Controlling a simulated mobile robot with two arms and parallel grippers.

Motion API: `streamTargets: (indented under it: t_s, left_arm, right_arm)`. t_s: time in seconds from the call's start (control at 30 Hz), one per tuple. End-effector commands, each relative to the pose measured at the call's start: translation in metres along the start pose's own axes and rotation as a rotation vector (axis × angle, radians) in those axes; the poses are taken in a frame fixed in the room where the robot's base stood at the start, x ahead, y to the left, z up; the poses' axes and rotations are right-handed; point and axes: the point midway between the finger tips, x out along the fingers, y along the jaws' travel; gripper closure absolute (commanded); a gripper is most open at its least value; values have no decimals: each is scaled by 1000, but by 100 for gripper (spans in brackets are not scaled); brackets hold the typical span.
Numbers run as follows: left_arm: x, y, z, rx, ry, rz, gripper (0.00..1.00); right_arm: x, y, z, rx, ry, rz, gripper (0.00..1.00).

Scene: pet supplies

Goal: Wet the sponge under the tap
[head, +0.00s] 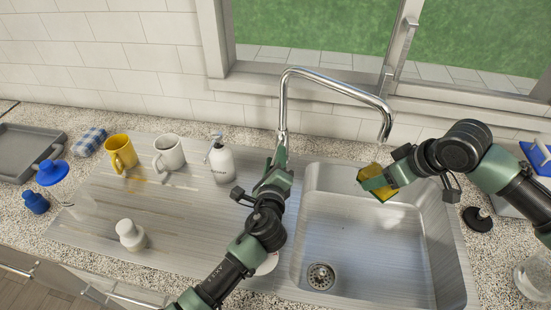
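The chrome tap (345,84) arches over the sink (355,250), its outlet pointing down. A yellow sponge with a darker side (371,173) is between the fingers of my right gripper (376,183), which is shut on it. The sponge is above the right part of the sink, just below and slightly left of the tap outlet in the picture. No water stream is visible. My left gripper (277,160) is at the base of the tap, its fingers pointing up. I cannot tell whether they touch the tap or how far they are open; the tap's lever is not clearly visible.
A white soap bottle (220,163) stands close left of my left gripper. A white mug (169,153), yellow mug (121,153) and white-capped item (130,235) are on the drainboard. A black stopper (478,219) lies right of the sink.

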Motion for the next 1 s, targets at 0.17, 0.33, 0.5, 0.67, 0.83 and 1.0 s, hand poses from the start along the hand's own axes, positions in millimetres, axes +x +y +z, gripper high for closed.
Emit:
streamTargets:
  t_s: [0.17,0.33,0.5,0.67,0.83,1.0]
  left_arm:
    - [0,-1,0,0,-1,-2,62]
    - [-9,0,0,-1,0,-2,62]
    - [-40,0,0,-2,1,-1,62]
    - [-76,0,-1,-2,2,-1,62]
    - [-104,0,0,-1,1,0,62]
    - [-118,0,0,1,0,-1,62]
  right_arm:
    - [0,0,0,0,0,0,78]
    - [0,0,0,0,0,0,78]
    - [0,0,0,0,0,0,78]
    - [0,0,0,0,0,0,78]
    - [0,0,0,0,0,0,78]
    - [0,0,0,0,0,0,78]
